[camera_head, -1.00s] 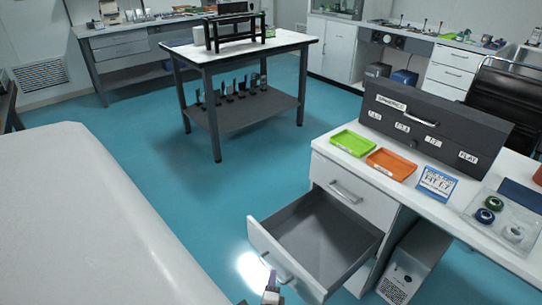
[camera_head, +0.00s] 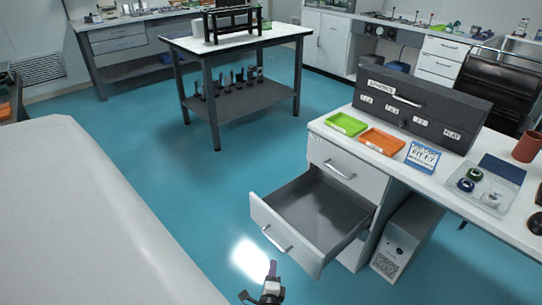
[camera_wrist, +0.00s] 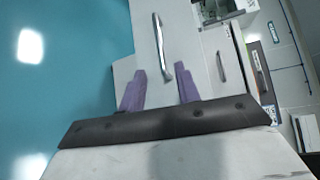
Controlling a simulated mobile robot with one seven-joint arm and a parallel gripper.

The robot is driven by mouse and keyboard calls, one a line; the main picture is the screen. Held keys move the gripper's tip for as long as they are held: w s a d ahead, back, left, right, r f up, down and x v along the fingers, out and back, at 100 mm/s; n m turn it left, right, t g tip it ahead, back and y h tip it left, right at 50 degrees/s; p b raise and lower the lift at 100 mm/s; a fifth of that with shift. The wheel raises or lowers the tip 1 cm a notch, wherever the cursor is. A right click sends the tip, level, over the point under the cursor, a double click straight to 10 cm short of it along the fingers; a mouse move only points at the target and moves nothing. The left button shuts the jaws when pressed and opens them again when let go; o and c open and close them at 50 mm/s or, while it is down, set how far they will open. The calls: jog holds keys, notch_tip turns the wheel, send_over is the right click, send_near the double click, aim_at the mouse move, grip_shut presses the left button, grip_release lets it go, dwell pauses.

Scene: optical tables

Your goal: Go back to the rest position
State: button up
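My gripper (camera_head: 272,268) shows at the bottom of the head view, just in front of the open drawer (camera_head: 312,213). In the wrist view my gripper (camera_wrist: 160,72) has its two purple fingers apart with nothing between them. The drawer's front with its metal handle (camera_wrist: 161,48) lies beyond the fingertips, and the handle looks clear of them. The drawer is pulled out from the white desk (camera_head: 462,205), and its visible inside is empty.
A green tray (camera_head: 346,124), an orange tray (camera_head: 382,141) and a dark labelled cabinet (camera_head: 420,110) stand on the desk. A white computer case (camera_head: 405,240) is under it. A grey-framed table (camera_head: 235,42) stands further back. Blue floor (camera_head: 205,190) is free left of the drawer.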

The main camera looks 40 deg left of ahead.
jog(key=shift+s+d, duration=0.25)
jog(key=shift+s, duration=0.05)
dwell(0.5)
